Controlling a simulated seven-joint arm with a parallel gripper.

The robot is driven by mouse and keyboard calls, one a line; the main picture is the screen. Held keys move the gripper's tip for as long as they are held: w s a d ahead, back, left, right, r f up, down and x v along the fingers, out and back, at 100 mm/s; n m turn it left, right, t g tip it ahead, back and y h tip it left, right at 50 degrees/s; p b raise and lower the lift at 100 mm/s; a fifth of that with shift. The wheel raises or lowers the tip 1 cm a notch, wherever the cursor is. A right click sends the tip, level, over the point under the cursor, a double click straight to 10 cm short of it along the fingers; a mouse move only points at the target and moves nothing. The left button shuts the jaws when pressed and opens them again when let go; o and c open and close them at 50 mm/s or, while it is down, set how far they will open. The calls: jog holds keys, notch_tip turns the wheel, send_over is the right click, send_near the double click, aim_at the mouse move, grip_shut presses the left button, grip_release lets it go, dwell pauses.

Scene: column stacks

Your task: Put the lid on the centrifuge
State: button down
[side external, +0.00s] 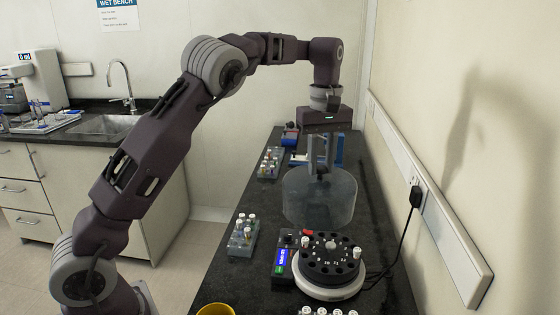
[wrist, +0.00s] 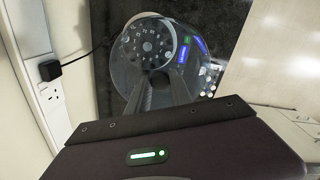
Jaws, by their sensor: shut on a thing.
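The centrifuge (side external: 322,289) stands on the dark bench with its round black rotor (side external: 333,262) uncovered and a few white-capped tubes in it. A blue display (side external: 281,262) is at its left. My gripper (side external: 322,176) is shut on the knob of the clear, drum-shaped lid (side external: 320,205). The lid hangs roughly level above and behind the centrifuge, apart from it. In the wrist view my gripper (wrist: 160,88) points down at the lid's knob, and the rotor (wrist: 150,42) shows near the top through or beyond the clear lid. The lid's exact rim is hard to make out there.
Tube racks stand left of the centrifuge (side external: 243,236) and farther back (side external: 270,163). A blue device (side external: 325,150) is behind the lid. A yellow container (side external: 215,310) is at the front edge. A black cord and plug (side external: 415,198) run to the wall at right.

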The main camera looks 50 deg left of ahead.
aim_at(338, 182)
jog(key=d, duration=0.1)
jog(key=w+d, duration=0.2)
jog(key=shift+d+f+m, duration=0.15)
jog(key=shift+f+m, duration=0.15)
notch_tip(338, 182, down, 5)
jog(key=shift+w+d+r, duration=0.1)
jog(key=shift+d+r, duration=0.05)
jog(key=shift+f, duration=2.7)
jog(key=shift+f, duration=3.3)
jog(key=c, duration=0.6)
grip_release()
